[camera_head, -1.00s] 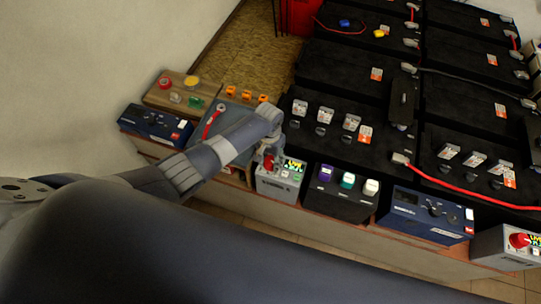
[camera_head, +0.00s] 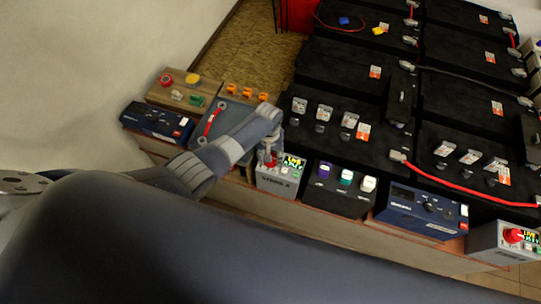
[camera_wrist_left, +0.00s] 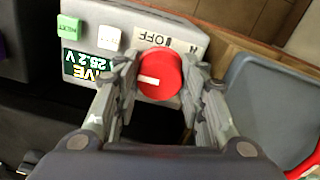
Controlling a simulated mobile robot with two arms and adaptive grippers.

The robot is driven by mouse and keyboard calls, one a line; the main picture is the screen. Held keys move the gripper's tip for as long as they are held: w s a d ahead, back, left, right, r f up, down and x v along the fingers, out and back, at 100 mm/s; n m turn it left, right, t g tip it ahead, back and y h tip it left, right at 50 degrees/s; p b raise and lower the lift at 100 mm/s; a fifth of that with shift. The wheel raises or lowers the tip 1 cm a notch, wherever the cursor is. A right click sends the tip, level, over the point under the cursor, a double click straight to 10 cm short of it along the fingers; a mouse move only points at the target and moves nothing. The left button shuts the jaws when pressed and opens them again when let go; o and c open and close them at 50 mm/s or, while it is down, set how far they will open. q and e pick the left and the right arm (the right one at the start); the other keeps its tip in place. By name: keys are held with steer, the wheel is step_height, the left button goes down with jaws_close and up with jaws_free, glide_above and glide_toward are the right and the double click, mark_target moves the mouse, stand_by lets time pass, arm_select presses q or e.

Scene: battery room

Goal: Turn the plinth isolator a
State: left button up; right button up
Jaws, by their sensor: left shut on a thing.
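The plinth isolator a is a grey box (camera_head: 279,184) at the plinth's front edge, with a red round knob and a small lit display. In the left wrist view the red knob (camera_wrist_left: 159,75) has a white mark pointing left, and an OFF label lies beside it. The display (camera_wrist_left: 88,66) reads LIVE and 28.2 V. My left gripper (camera_wrist_left: 160,88) is shut on the red knob, one finger on each side. In the head view my left gripper (camera_head: 268,157) is over the box and hides most of the knob. My right gripper is not in view.
A similar box with a red knob (camera_head: 513,235) stands at the far right. Between them are a black box with coloured buttons (camera_head: 341,190) and a blue unit (camera_head: 424,212). Black batteries (camera_head: 350,72) fill the space behind. A grey tray (camera_wrist_left: 265,100) sits close beside the gripper.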

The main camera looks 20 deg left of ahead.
arm_select(q)
steer(key=o, duration=1.1)
steer(key=shift+c, duration=0.2)
